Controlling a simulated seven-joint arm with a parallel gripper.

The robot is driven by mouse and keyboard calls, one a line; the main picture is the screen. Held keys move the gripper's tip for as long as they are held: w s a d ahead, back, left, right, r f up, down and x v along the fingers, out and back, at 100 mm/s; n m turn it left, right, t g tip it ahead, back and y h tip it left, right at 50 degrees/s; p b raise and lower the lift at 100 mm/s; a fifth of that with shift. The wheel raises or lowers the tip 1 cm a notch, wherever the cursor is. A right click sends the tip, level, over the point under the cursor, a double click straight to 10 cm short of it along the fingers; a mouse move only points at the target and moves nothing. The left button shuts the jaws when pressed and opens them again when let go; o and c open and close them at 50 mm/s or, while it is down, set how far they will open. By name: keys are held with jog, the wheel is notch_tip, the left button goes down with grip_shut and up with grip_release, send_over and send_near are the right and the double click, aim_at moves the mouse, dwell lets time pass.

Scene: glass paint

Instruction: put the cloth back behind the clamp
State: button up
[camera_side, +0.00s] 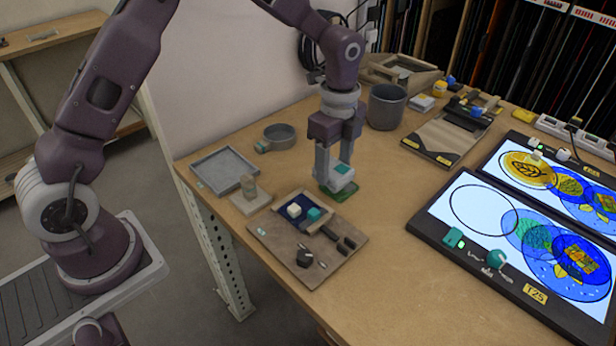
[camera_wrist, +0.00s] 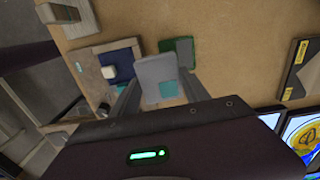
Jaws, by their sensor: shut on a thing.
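My gripper (camera_side: 338,168) points down over the middle of the table and is shut on a light grey, block-like folded piece with a teal patch, which I take for the cloth (camera_side: 343,178). In the wrist view the cloth (camera_wrist: 155,70) shows between the fingers, teal patch towards the wrist. A flat green pad (camera_side: 340,192) lies under or just beyond it; I cannot tell whether they touch. The pad (camera_wrist: 182,46) also shows in the wrist view. I cannot pick out the clamp for certain.
A board (camera_side: 270,235) with a blue inset holding a white and a teal block lies in front. A grey tray (camera_side: 222,160), a round dish (camera_side: 279,131) and a dark pot (camera_side: 386,106) stand behind. Lit panels (camera_side: 450,215) fill the right. Table between gripper and panels is bare.

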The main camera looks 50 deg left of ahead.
jog(key=w+d, duration=0.1)
jog(key=d, duration=0.2)
jog(key=w+d, duration=0.2)
jog(key=d, duration=0.1)
jog(key=w+d, duration=0.2)
jog(key=d, duration=0.1)
jog(key=shift+w+f, duration=0.15)
jog(key=shift+f, duration=2.55)
jog(key=shift+f, duration=0.55)
jog(key=o, duration=1.3)
